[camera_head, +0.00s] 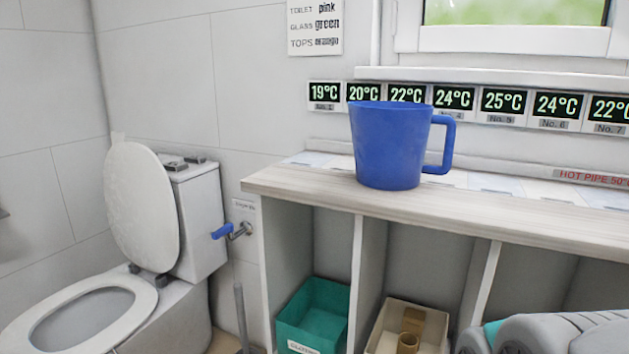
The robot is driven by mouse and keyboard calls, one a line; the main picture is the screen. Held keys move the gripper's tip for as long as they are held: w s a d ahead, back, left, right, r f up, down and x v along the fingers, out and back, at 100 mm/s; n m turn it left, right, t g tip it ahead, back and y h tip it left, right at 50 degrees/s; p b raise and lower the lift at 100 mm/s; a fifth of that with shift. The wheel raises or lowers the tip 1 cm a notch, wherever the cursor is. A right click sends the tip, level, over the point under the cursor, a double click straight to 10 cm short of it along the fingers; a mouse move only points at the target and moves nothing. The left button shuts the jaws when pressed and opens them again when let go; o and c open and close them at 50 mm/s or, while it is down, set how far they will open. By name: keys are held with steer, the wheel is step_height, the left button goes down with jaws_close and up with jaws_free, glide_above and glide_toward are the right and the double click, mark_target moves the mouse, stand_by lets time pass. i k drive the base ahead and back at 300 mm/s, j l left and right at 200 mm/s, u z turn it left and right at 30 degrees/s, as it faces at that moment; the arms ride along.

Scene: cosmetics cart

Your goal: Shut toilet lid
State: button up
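The white toilet (173,312) stands at the left. Its lid (142,208) is up, leaning back against the tank (203,215). The seat ring (128,316) is down on the bowl, and the bowl's opening shows through it. The front of the toilet is cut off by the bottom edge of the view. My gripper's fingers do not show. Only a grey rounded part, seemingly of my arm, shows in the bottom right corner, well apart from the toilet.
A wooden-topped shelf unit (290,184) stands right of the toilet, with a blue mug (388,148) on top. A teal bin (313,315) and a beige box (425,330) sit in its compartments. A blue-handled valve (222,231) sticks out beside the tank. Space above the seat is clear.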

mark_target(140, 202)
steer(key=u, duration=1.3)
